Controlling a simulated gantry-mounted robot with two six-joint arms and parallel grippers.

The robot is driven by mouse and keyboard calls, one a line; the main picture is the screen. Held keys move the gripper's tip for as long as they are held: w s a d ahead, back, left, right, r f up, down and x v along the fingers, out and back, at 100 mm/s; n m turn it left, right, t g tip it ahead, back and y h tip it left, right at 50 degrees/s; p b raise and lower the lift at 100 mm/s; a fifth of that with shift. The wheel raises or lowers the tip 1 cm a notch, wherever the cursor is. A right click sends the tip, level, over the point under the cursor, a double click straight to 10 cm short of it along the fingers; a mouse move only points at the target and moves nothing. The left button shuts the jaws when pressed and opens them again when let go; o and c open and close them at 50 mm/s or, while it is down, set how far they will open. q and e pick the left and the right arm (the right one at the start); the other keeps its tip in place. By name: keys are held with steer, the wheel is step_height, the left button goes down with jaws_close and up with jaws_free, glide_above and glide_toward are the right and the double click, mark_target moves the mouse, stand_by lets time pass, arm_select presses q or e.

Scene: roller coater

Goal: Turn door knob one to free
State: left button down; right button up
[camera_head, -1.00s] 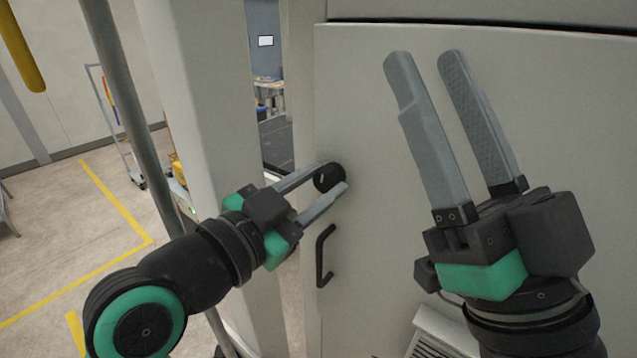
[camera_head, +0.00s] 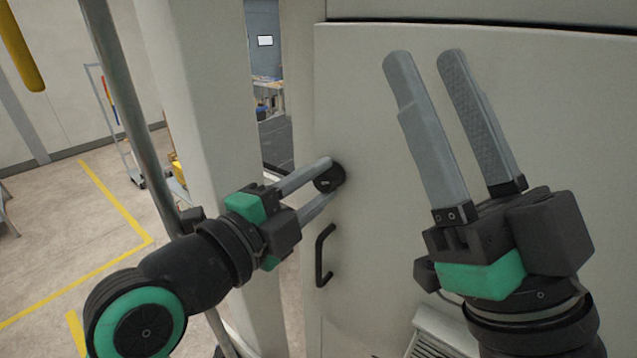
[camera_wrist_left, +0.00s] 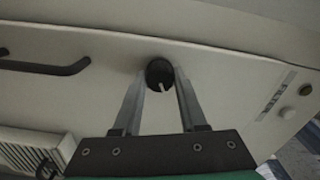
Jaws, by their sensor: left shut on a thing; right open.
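The black round door knob (camera_head: 329,178) with a white mark sits on the pale cabinet door (camera_head: 400,230), above a black handle. My left gripper (camera_head: 330,178) has its two fingers shut on the knob, one on each side. In the left wrist view the knob (camera_wrist_left: 160,73) shows between the fingertips (camera_wrist_left: 160,78), its white mark pointing down and slightly right. The fingers cover part of the knob's sides in the head view. My right gripper (camera_head: 424,55) is open and empty, raised in front of the door at the right.
A black bar handle (camera_head: 322,255) is fixed to the door just below the knob. A pale upright post (camera_head: 215,110) stands left of the door, close to my left arm. A vented white box (camera_head: 437,332) is low at the right.

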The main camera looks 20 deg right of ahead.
arm_select(q)
steer(key=m, duration=0.5)
steer(key=shift+m, duration=0.3)
stand_by(0.4)
steer(key=shift+c, duration=2.3)
jaws_free()
steer(key=b+v, duration=0.3)
steer(key=v, duration=0.8)
steer(key=shift+s+a+b, duration=0.15)
steer(key=shift+a+b, duration=0.15)
steer(key=shift+b, duration=0.1)
